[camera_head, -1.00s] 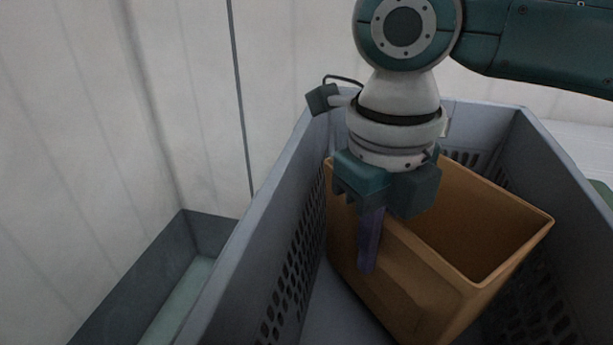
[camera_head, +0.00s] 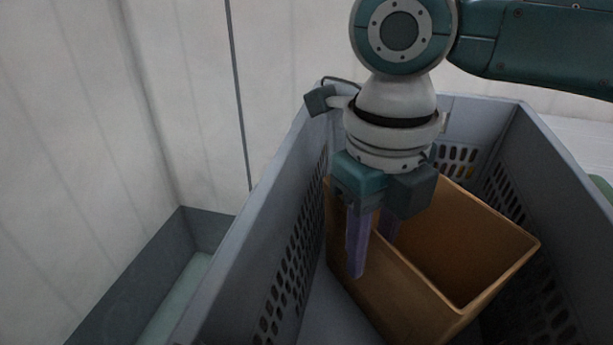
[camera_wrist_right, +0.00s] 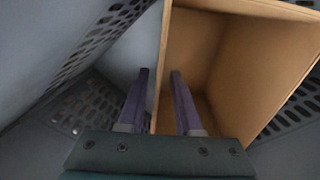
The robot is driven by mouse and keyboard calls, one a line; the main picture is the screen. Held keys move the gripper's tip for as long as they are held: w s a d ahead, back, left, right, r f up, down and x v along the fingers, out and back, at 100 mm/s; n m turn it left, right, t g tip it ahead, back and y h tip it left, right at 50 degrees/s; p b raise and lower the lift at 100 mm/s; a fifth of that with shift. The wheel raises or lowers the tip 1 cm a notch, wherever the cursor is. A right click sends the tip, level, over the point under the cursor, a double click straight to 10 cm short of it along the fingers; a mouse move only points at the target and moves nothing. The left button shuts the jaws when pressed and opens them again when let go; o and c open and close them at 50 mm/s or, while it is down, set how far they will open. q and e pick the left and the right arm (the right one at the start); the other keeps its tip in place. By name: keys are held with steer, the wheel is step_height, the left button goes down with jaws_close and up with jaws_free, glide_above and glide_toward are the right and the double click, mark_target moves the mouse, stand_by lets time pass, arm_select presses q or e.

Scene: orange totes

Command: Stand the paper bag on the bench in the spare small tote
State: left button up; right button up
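The brown paper bag (camera_head: 375,292), open at the top, is inside a grey tote (camera_head: 248,245) with slotted walls. It looks roughly upright; its base is hidden. My right gripper (camera_head: 373,250) is over the bag's left side wall, pointing down, one finger outside and one inside. In the wrist view the fingers of my right gripper (camera_wrist_right: 159,80) are spread, with gaps beside the wall of the bag (camera_wrist_right: 215,60) between them. My left gripper is not in view.
The tote's left wall is close beside my right gripper. Another grey container (camera_head: 190,232) with a pale inside stands at the lower left. A whitish panelled wall (camera_head: 185,90) rises behind. Bare tote floor (camera_head: 325,310) shows left of the bag.

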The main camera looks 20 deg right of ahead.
steer(key=r+p, duration=0.1)
steer(key=r, duration=0.5)
steer(key=r+p, duration=0.1)
steer(key=r, duration=0.4)
steer(key=shift+a+r, duration=0.2)
steer(key=shift+r, duration=0.8)
steer(key=s+a+r+m+t+y+p, duration=0.1)
steer(key=s+a+m+y+p, duration=0.1)
steer(key=s+a+m+p, duration=0.45)
steer(key=s+a+m+t+y+p, duration=0.1)
steer(key=a+m+y+p, duration=0.15)
steer(key=m, duration=0.75)
steer(key=s+d+r+m+t+h+p, duration=0.1)
steer(key=s+d+r+m+h+p, duration=0.1)
steer(key=s+d+m+p, duration=0.45)
steer(key=s+d+r+m+h+p, duration=0.1)
steer(key=s+d+m+h, duration=0.15)
steer(key=d+m, duration=0.8)
steer(key=a+r+m+p, duration=0.1)
steer(key=a+r+p, duration=0.1)
steer(key=r+p, duration=1.6)
steer(key=a+r+m+p, duration=0.2)
steer(key=r+p, duration=1.7)
steer(key=shift+w+a+r+y+p, duration=0.15)
steer(key=shift+w+r+y+p, duration=0.05)
steer(key=shift+r+y+p, duration=0.1)
